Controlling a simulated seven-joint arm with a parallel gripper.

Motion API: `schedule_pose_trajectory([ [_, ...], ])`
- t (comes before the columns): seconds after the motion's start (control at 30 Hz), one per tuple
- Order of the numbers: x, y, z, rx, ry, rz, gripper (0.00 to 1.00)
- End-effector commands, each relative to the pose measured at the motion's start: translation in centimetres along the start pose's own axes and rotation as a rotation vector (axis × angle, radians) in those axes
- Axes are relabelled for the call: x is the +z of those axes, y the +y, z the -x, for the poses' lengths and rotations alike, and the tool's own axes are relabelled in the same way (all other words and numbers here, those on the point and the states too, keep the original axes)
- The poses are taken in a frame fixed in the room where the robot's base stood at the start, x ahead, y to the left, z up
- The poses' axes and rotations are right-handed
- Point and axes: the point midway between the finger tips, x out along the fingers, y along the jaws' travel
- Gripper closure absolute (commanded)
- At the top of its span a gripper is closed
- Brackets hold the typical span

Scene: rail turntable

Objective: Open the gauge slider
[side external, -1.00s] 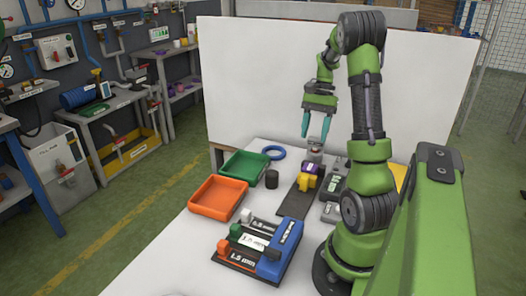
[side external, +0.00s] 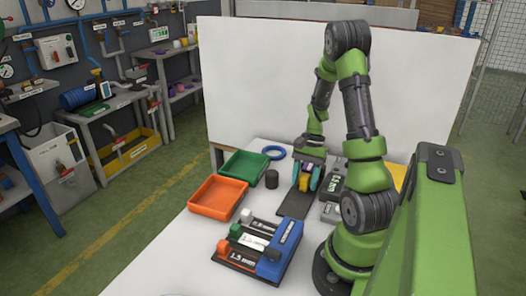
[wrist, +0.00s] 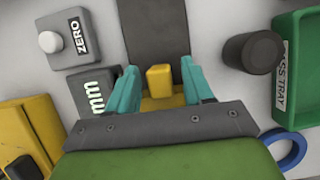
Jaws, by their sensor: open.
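The gauge slider shows as a yellow block (wrist: 159,80) in the wrist view, standing on a dark flat rail (wrist: 155,30). In the side view the yellow block (side external: 305,184) is at the far part of the rail (side external: 294,205). My gripper (wrist: 160,72) is open, with one teal finger on each side of the yellow block. I cannot tell whether either finger touches it. In the side view my gripper (side external: 307,180) is lowered over the slider and hides its upper part. The gauge readout (side external: 345,183) is to the right of the rail, its digits partly hidden.
An orange tray (side external: 217,198), a green tray (side external: 243,168), a dark cylinder (side external: 271,180) and a blue ring (side external: 274,153) stand left of the rail. A rack with labelled mm blocks (side external: 290,239) is in front. A ZERO button (wrist: 50,42) sits beside the rail. The near rail is bare.

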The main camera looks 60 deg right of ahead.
Motion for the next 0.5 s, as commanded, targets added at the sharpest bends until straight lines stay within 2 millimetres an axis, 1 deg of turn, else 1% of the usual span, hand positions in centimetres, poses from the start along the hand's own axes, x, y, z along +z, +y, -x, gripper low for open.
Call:
schedule_pose_trajectory([
  [0.13,0.01,0.00,0.01,0.000,-0.001,0.000,0.49],
  [0.4,0.01,0.00,0.04,0.000,-0.001,0.000,0.90],
  [0.47,0.01,0.00,0.04,0.000,-0.001,0.000,0.99],
  [0.5,0.01,0.00,0.04,0.000,-0.001,0.000,1.00],
])
